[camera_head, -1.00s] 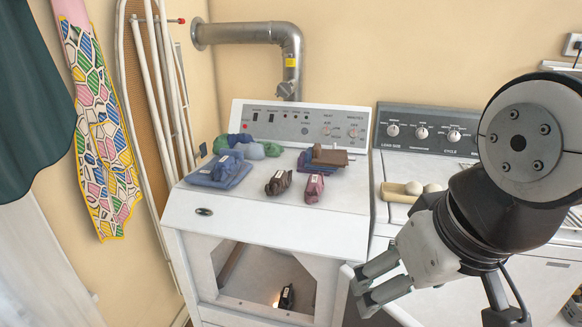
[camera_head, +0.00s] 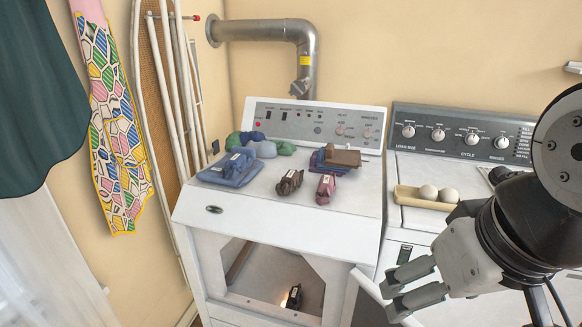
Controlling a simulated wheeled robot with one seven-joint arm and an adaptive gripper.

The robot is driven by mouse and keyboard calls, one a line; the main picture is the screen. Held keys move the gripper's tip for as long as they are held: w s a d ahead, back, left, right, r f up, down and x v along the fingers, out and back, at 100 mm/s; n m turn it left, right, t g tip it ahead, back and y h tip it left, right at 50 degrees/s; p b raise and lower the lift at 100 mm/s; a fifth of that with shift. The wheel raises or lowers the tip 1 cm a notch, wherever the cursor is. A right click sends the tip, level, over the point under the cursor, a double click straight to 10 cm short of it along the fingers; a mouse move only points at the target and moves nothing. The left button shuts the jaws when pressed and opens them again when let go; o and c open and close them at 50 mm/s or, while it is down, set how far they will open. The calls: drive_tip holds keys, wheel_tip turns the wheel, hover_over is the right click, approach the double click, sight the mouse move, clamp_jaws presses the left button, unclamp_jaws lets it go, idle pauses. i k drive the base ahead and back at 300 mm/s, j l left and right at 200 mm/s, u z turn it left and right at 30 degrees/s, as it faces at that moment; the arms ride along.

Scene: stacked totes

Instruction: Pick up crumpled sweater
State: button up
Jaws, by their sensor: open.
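Several crumpled and folded garments lie on the sloping top of the white dryer; I cannot tell for sure which is the sweater. A blue garment with a white tag (camera_head: 232,171) lies at the left. A green and grey-blue crumpled garment (camera_head: 262,148) lies behind it. A small dark brown crumpled garment (camera_head: 289,182) and a maroon one (camera_head: 326,187) lie nearer the front. A brown and blue folded pile (camera_head: 335,158) is at the right. My gripper (camera_head: 393,300) is open and empty, low in front of the machines, apart from all garments.
The white dryer (camera_head: 282,221) has an open front with a small dark item (camera_head: 294,297) inside. Its open door (camera_head: 371,285) stands close to my gripper. An ironing board (camera_head: 150,130) and hanging cloths are at the left.

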sight(293, 179)
drive_tip(key=i+j+z, duration=0.25)
drive_tip(key=i+j, duration=0.35)
drive_tip(key=i, duration=0.15)
